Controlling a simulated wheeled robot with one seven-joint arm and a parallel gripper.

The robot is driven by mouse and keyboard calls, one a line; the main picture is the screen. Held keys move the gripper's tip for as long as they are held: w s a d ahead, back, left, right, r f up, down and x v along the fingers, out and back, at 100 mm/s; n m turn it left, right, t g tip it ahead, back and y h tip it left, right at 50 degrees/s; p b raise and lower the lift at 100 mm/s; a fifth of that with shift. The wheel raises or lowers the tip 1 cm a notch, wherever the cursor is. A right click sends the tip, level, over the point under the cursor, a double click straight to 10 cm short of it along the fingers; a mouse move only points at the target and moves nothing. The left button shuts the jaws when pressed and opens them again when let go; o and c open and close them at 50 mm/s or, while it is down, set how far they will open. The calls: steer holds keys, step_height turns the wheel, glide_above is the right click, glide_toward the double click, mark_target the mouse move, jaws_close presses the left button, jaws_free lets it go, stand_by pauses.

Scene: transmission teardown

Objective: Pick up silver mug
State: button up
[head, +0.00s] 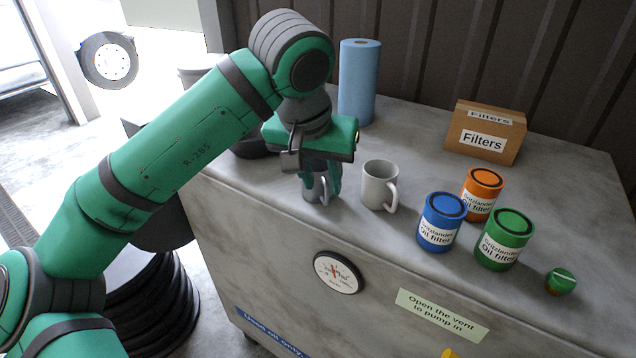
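A small grey metallic mug (314,192), which looks like the silver mug, stands upright near the front edge of the grey worktop, its handle towards the right front. My gripper (318,176) points down directly over it, with the fingers at or around its upper part. The gripper body and fingers hide the mug's rim. I cannot tell whether the fingers touch the mug or how far they are closed. A larger pale grey mug (377,187) stands upright just right of my gripper, its handle also towards the right front.
Blue (439,222), orange (481,195) and green (504,240) oil filter cans stand to the right. A green knob (561,282) sits near the front right. A Filters box (486,132) and a blue paper roll (358,82) stand at the back. The worktop (420,130) is clear between them.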

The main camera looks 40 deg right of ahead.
mark_target(326, 193)
steer(key=shift+x, duration=3.35)
steer(key=shift+d, duration=0.1)
steer(key=shift+r, duration=0.1)
jaws_close()
